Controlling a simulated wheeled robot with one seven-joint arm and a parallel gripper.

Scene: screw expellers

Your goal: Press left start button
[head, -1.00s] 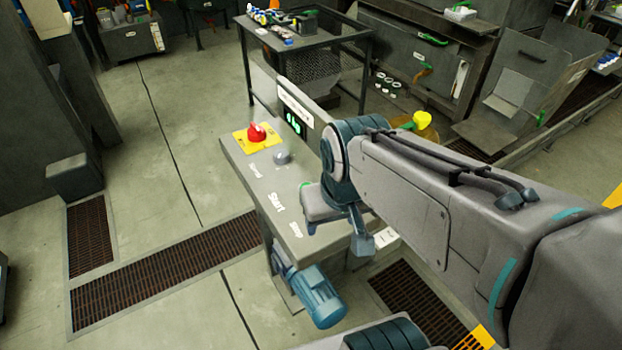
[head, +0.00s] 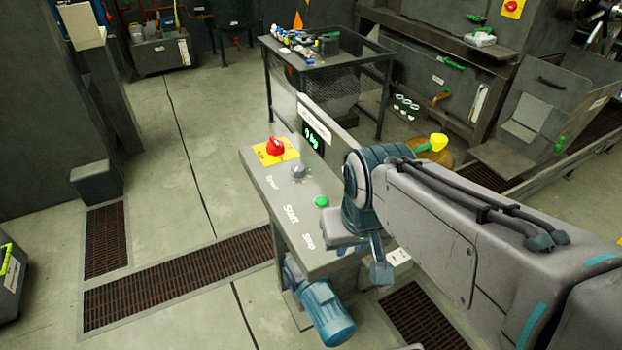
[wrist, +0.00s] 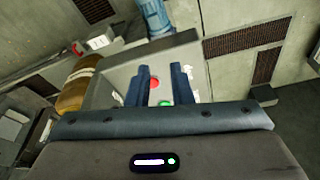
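The control panel (head: 265,200) is a slanted grey console with printed labels Speed, START and Stop. The green button (head: 321,201) sits beside the START label, just left of my arm's end. In the wrist view the green button (wrist: 165,102) and a red button (wrist: 155,83) show between my fingers. The red button is hidden behind my arm in the head view. My gripper (wrist: 160,70) is open and empty, with its two dark blue fingers apart over the panel. I cannot tell its exact height above the buttons.
A red knob on a yellow plate (head: 275,148) and a grey dial (head: 298,171) sit higher on the panel. A small display (head: 312,138) stands at its back edge. A blue motor (head: 325,312) is below. A parts table (head: 335,55) stands behind. The floor left is clear.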

